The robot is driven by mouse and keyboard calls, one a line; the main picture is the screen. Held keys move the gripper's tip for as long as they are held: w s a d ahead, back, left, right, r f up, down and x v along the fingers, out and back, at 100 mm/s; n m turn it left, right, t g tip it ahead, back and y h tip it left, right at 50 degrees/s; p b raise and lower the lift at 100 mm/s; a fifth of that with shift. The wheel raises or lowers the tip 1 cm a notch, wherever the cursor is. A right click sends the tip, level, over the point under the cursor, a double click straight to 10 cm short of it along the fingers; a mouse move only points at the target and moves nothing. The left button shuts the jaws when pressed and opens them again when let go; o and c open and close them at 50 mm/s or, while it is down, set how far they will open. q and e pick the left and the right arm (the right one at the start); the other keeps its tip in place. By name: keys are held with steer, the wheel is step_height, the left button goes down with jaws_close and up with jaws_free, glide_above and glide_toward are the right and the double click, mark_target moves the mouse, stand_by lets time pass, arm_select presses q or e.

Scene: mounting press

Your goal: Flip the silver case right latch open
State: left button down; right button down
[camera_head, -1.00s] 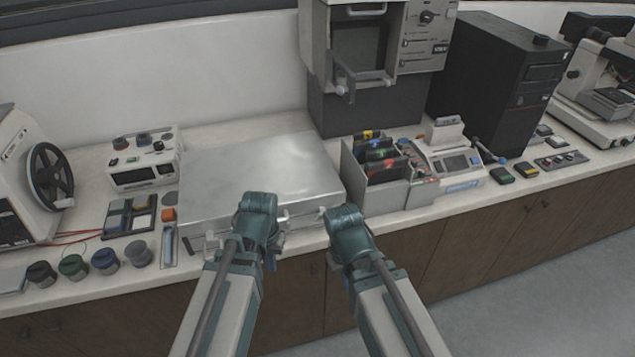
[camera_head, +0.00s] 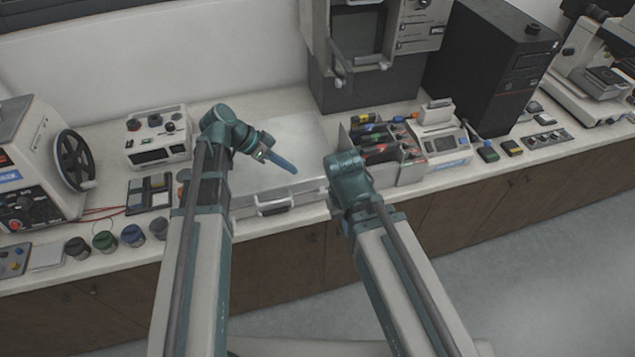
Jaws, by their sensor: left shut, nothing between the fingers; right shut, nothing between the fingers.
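The silver case (camera_head: 304,135) lies flat and closed on the bench, its handle (camera_head: 274,206) on the front face. My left gripper (camera_head: 283,162) is shut and empty, with its blue fingers over the lid and pointing right. My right gripper (camera_head: 348,178) is at the case's front right corner; its wrist hides the fingers and most of that corner. The right latch is not clear to see there, so I cannot tell its position or whether the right fingers touch it. My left forearm covers the case's left part.
A box of coloured items (camera_head: 385,150) stands close right of the case. A mounting press (camera_head: 365,40) is behind it. Dark jars (camera_head: 104,241) and a handwheel machine (camera_head: 72,160) are at left. The bench's front edge runs just before the case.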

arm_select(q)
steer(key=shift+w+d+r+m+h, duration=0.2)
steer(key=shift+w+r+m+h, duration=0.3)
steer(key=shift+w+r+m, duration=0.15)
steer(key=b, duration=0.9)
glide_above(328, 192)
steer(key=a, duration=0.3)
steer(key=f, duration=0.9)
steer(key=shift+w+a, duration=0.1)
steer(key=shift+w, duration=0.2)
steer(key=shift+s+f+b, duration=0.25)
steer(key=shift+f+b, duration=0.65)
steer(key=shift+f, duration=0.05)
steer(key=shift+s, duration=0.15)
steer(key=shift+s+m+t, duration=0.15)
steer(key=shift+m+t, duration=0.1)
steer(key=shift+t, duration=0.05)
